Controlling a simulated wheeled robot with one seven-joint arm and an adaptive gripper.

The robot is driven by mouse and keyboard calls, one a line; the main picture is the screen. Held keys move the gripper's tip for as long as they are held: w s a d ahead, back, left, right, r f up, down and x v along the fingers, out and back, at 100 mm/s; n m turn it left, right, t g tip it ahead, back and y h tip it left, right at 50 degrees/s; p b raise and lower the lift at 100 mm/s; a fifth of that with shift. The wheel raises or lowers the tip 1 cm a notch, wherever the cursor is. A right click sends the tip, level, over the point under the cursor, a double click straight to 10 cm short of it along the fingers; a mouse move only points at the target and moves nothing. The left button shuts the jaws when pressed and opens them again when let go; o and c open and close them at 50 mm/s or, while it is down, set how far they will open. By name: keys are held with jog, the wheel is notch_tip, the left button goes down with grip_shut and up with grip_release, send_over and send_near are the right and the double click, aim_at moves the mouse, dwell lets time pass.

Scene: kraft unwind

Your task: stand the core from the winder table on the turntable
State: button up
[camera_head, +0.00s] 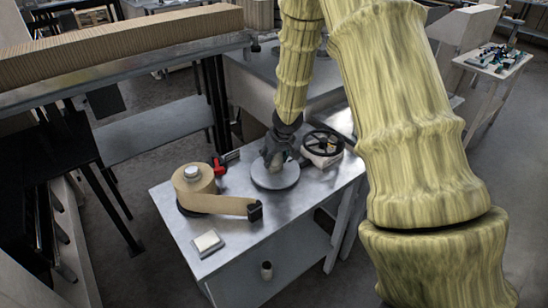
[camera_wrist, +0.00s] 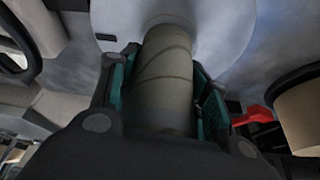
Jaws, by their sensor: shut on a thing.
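The core (camera_wrist: 165,75) is a grey-brown cardboard tube with a spiral seam. In the wrist view it stands between the green-padded fingers of my gripper (camera_wrist: 165,95), which are shut on it. Its far end is over the pale round turntable (camera_wrist: 225,30); I cannot tell for sure whether it touches. In the head view my gripper (camera_head: 277,155) points down over the turntable (camera_head: 275,184), a grey disc on the metal table (camera_head: 225,262). The core is mostly hidden there by the gripper.
A kraft paper roll (camera_head: 194,185) with a strip drawn out to a black block (camera_head: 255,211) is left of the turntable. A red tool (camera_head: 219,167) lies behind it. A black handwheel (camera_head: 322,143) stands close on the right. A white pad (camera_head: 207,243) lies in front.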

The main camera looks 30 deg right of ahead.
jog(key=shift+f, duration=0.15)
jog(key=o, duration=1.2)
jog(key=shift+c, duration=0.2)
jog(key=shift+s+r, duration=0.15)
jog(key=shift+r, duration=0.6)
jog(key=p+v, duration=0.2)
jog(key=v, duration=0.8)
jog(key=shift+r, duration=0.35)
jog(key=shift+s, duration=0.15)
